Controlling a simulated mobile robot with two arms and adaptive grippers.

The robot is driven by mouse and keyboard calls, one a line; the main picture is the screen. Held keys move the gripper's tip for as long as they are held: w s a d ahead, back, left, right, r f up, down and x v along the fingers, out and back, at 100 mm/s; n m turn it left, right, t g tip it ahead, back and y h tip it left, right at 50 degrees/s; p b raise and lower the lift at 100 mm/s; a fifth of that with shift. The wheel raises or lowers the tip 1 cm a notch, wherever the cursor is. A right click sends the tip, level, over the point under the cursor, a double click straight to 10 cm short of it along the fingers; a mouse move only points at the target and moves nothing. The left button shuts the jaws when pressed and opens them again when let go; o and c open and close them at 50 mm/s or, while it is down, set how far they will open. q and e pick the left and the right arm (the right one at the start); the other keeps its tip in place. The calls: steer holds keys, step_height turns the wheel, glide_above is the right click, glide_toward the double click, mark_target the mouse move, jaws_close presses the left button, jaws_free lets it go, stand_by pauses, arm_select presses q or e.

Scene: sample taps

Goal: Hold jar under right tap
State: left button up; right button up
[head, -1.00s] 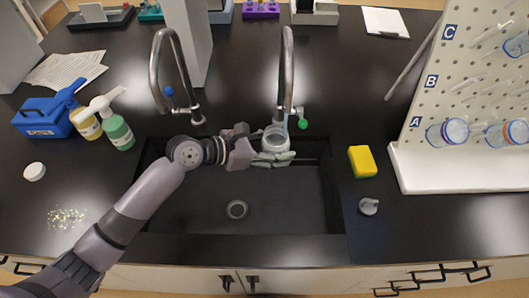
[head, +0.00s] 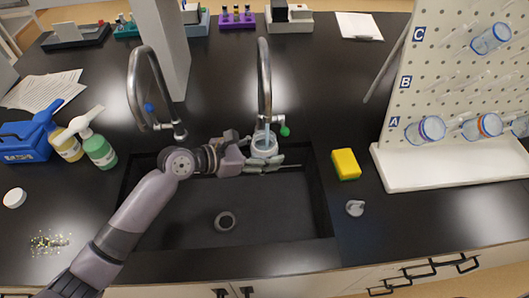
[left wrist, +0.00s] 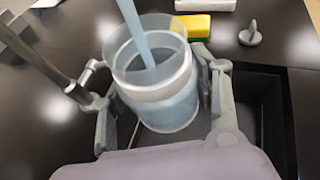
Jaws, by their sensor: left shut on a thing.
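The clear glass jar (head: 264,148) is upright under the spout of the right tap (head: 264,85), which has a green knob (head: 285,131). My left gripper (head: 264,163) is shut on the jar, one finger on each side, over the back edge of the sink. The left wrist view shows the jar (left wrist: 165,103) between the fingers, with a pale blue stream of water (left wrist: 136,32) running into its open mouth. The jar's lower part looks bluish; the exact water level is hard to tell. My right gripper is not in view.
The left tap (head: 140,95) with a blue knob stands left of the jar. The dark sink (head: 270,215) lies below. A yellow sponge (head: 345,164) and a grey stopper-like piece (head: 355,208) lie to its right, beside a white pegboard rack (head: 450,170).

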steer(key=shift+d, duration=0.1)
arm_select(q)
steer(key=shift+s+a+r+p, duration=0.2)
steer(key=shift+a+p, duration=0.1)
steer(key=shift+p, duration=0.1)
steer(key=s+a+r+p, duration=0.2)
steer(key=s+a+p, duration=0.6)
steer(key=s+a, duration=0.1)
steer(key=shift+s+r, duration=0.15)
steer(key=shift+r, duration=0.2)
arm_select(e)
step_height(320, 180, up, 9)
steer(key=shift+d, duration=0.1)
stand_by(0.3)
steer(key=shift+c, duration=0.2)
